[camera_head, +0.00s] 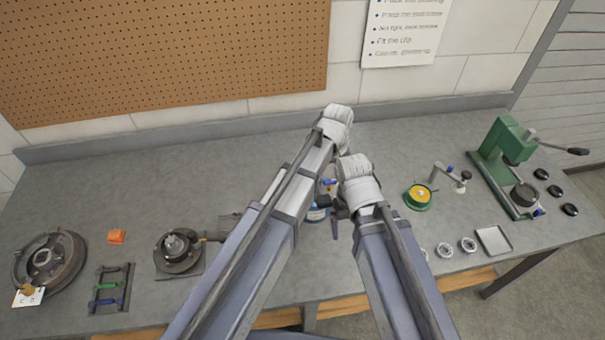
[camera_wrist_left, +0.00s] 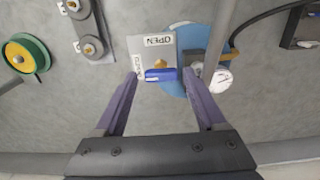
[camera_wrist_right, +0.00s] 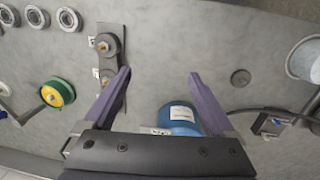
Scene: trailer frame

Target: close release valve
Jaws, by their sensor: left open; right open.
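The release valve has a blue lever (camera_wrist_left: 160,75) on a grey plate (camera_wrist_left: 150,52) with an OPEN label and a second label at its left, in the left wrist view. The lever lies across the plate, below a brass-coloured pivot. My left gripper (camera_wrist_left: 160,82) is open, with its fingertips on either side of the lever; I cannot tell whether they touch it. A round blue tank (camera_wrist_left: 181,100) sits behind the plate, beside a white gauge (camera_wrist_left: 221,79). In the head view my arms hide most of the valve.
A green and yellow spool (camera_head: 418,196), a green press (camera_head: 505,150) and a small tray (camera_head: 493,240) are at the right. The back left bench is clear.

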